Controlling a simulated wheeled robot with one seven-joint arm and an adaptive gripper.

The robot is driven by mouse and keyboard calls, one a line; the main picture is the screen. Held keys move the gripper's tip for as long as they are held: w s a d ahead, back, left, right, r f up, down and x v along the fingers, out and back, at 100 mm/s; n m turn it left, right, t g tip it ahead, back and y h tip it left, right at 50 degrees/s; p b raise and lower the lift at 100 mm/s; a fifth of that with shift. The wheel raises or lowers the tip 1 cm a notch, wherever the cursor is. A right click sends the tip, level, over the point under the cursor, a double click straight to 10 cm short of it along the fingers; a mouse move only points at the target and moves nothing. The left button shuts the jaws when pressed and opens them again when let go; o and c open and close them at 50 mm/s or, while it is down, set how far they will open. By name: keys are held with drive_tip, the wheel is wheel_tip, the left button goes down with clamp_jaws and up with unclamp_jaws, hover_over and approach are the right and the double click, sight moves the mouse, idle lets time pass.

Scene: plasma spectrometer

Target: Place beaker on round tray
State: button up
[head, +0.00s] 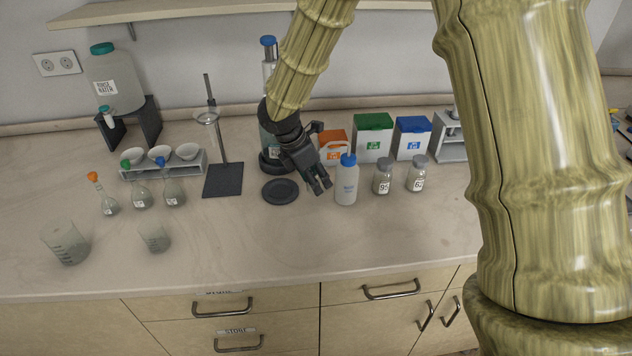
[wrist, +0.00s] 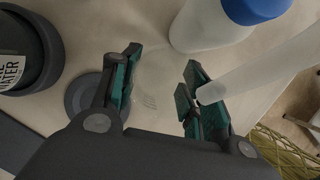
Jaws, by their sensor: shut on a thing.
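My gripper (head: 318,186) is above the counter, just right of the round black tray (head: 280,191). In the wrist view my gripper (wrist: 160,90) has its fingers apart, with a faint clear glass beaker (wrist: 149,101) between them, showing only pale markings. Its outline is hard to make out, and I cannot distinguish it in the head view. The tray (wrist: 82,97) shows partly behind the left finger in the wrist view. A large beaker (head: 70,244) and a smaller beaker (head: 155,238) stand on the counter at the left.
A blue-capped wash bottle (head: 346,182) stands close right of my gripper; its pale spout (wrist: 255,72) passes by the right finger. Two labelled jars (head: 383,178) are further right. A dark stand (head: 223,180) is left of the tray. The front counter is clear.

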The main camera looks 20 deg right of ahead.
drive_tip(key=shift+w+d, duration=0.35)
drive_tip(key=shift+w, duration=0.25)
drive_tip(key=shift+f+p, duration=0.5)
drive_tip(key=shift+f, duration=1.25)
drive_tip(key=shift+f, duration=0.1)
drive_tip(key=o, duration=1)
